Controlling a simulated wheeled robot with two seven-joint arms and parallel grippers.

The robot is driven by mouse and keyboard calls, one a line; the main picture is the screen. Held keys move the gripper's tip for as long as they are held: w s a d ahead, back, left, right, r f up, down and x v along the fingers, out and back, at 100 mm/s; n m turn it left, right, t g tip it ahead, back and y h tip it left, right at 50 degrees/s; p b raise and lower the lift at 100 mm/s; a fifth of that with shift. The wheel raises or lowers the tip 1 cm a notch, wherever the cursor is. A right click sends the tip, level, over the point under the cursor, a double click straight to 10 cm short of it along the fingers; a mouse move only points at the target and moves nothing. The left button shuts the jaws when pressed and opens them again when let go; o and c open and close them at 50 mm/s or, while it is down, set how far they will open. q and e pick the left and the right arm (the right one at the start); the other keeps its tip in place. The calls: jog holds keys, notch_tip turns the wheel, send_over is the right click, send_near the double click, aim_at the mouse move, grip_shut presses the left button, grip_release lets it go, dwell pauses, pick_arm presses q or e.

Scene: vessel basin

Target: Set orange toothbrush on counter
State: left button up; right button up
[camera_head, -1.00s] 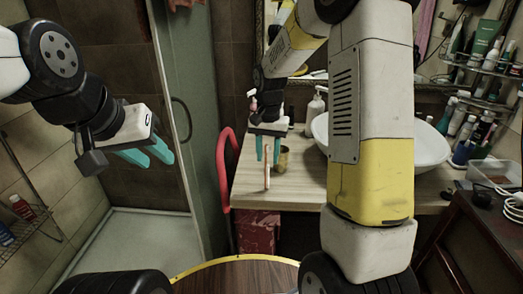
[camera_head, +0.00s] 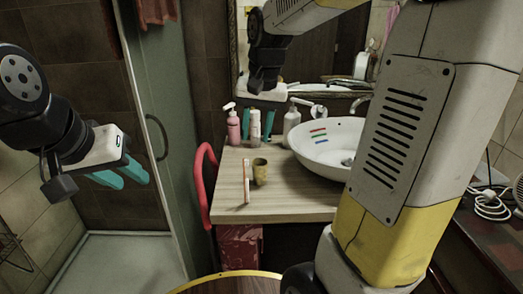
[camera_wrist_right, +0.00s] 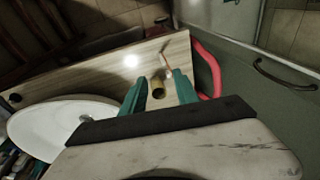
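The orange toothbrush (camera_head: 246,182) with a pale part appears to lie on the wooden counter (camera_head: 290,205), near its front left, pointing towards me. It also shows on the counter in the right wrist view (camera_wrist_right: 173,63). A brown cup (camera_head: 260,172) stands just right of it. My right gripper (camera_head: 258,125) is open and empty, beyond and above the toothbrush and cup. In the right wrist view its spread fingers (camera_wrist_right: 159,92) have the cup in the gap between them, apparently further down. My left gripper (camera_head: 120,176) is open and empty, off the counter to the left.
Pink (camera_head: 233,126) and white (camera_head: 291,121) pump bottles stand at the counter's back. The white basin (camera_head: 330,148) holds red, green and blue strips. A red chair frame (camera_head: 203,185) stands at the counter's left edge. Bare counter lies in front.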

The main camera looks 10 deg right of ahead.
jog(key=s+d+r+n+t+y, duration=0.1)
jog(key=s+n+t, duration=0.2)
jog(key=s, duration=1.1)
jog(key=shift+s+t, duration=0.4)
jog(key=shift+t, duration=0.1)
jog(key=shift+d, duration=0.1)
